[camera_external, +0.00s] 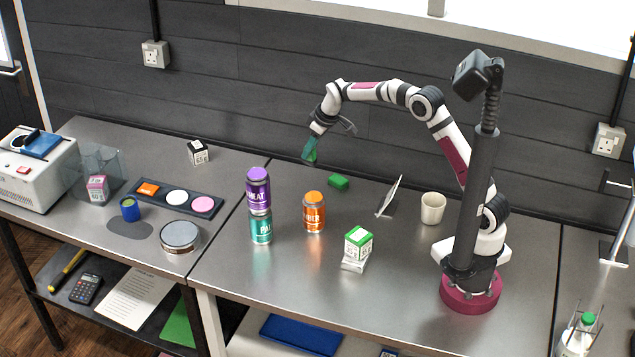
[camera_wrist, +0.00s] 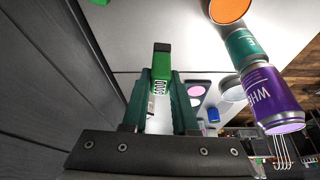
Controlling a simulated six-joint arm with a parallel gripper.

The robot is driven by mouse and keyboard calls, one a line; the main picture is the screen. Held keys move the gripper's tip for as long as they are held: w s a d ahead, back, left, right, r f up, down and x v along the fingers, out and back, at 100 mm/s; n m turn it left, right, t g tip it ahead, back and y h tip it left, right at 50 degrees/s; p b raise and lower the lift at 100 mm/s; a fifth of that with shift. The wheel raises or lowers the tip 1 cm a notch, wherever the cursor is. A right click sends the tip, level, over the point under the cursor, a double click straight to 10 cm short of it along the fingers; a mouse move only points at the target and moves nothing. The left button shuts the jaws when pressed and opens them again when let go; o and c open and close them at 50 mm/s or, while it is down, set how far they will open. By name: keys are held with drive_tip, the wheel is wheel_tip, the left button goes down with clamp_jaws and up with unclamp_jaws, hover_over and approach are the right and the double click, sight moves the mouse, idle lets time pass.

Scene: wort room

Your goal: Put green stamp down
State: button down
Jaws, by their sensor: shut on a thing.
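My gripper (camera_external: 309,150) is raised above the bench, near the back wall and left of centre. It is shut on the green stamp (camera_wrist: 160,70), which sits between the two green fingers in the wrist view and has a dark end and a strip of white marks. In the external view the stamp is hard to tell from the fingers. A separate small green block (camera_external: 338,182) lies on the bench below and to the right of my gripper.
Purple (camera_external: 258,188) and teal (camera_external: 261,229) cans are stacked, with an orange can (camera_external: 314,212) beside them. A green-topped box (camera_external: 358,242), a tilted plate (camera_external: 389,197) and a white cup (camera_external: 433,208) stand right. A dark tray (camera_external: 146,199) with coloured discs lies left. Bare bench lies behind the cans.

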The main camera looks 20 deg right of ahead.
drive_tip(key=s+a+n+g+y, duration=0.15)
drive_tip(key=s+a+n, duration=0.45)
drive_tip(key=s+a, duration=1)
drive_tip(key=s+a+f, duration=0.1)
drive_tip(key=a+f, duration=0.2)
drive_tip(key=f, duration=0.1)
drive_tip(key=s+a+f, duration=0.2)
drive_tip(key=a+f, duration=0.1)
drive_tip(key=f, duration=0.1)
drive_tip(key=s+a+f, duration=0.1)
drive_tip(key=a+f, duration=0.2)
drive_tip(key=f, duration=0.1)
drive_tip(key=shift+s+a, duration=0.25)
drive_tip(key=shift+s, duration=0.1)
drive_tip(key=shift+a+f, duration=0.1)
drive_tip(key=shift+f, duration=1.95)
drive_tip(key=shift+f, duration=0.1)
drive_tip(key=c, duration=0.7)
unclamp_jaws()
